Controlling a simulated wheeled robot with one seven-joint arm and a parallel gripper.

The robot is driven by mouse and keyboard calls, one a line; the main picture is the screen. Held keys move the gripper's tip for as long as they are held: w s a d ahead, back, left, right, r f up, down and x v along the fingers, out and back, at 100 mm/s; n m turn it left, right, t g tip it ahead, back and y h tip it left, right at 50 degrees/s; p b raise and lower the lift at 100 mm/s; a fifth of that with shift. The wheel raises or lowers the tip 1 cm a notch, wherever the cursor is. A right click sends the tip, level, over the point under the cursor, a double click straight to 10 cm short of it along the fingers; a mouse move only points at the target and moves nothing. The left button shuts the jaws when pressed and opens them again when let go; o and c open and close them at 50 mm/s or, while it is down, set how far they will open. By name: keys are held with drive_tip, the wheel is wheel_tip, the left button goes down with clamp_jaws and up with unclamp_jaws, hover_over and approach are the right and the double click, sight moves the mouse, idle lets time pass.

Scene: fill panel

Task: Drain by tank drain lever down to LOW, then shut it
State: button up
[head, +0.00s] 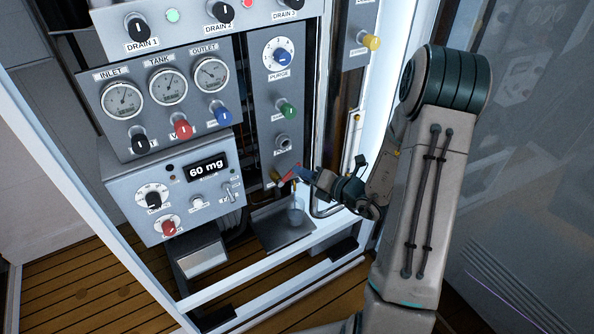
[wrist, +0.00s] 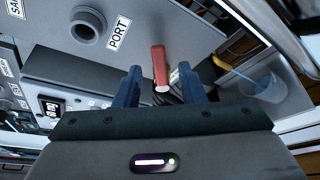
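The drain lever has a red handle (wrist: 160,66), seen in the wrist view just beyond and between my fingertips. In the head view the red handle (head: 290,172) shows at the tip of my gripper (head: 302,175), low on the right-hand panel below PORT. My gripper (wrist: 160,78) is open, with a dark finger on either side of the handle and visible gaps to it. The lever's pivot is partly hidden. A clear cup (head: 296,214) stands below the outlet; it also shows in the wrist view (wrist: 262,86). The tank gauge (head: 168,86) has no readable LOW mark.
The PORT fitting (head: 283,142) and a green knob (head: 288,110) sit above the lever. A display (head: 207,169) reads 60 mg. A grey tray (head: 278,236) lies under the cup. A white cabinet frame rail (head: 268,268) runs in front.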

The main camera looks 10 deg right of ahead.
sight(289, 175)
drive_tip(key=x, duration=0.5)
